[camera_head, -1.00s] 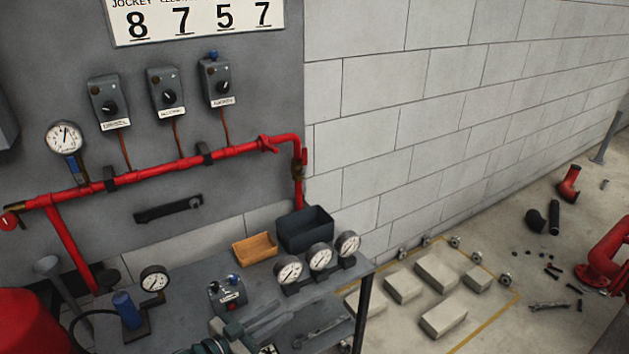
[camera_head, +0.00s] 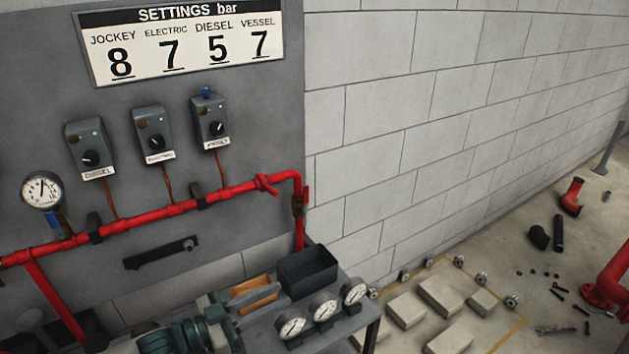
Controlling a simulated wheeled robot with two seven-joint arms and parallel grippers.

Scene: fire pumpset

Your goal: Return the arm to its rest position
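My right gripper is out of view.
The red pipe (camera_head: 170,211), a gauge (camera_head: 42,190) and three switch boxes (camera_head: 153,135) are on the grey panel behind. Pale blocks (camera_head: 441,297) lie on the floor at right.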

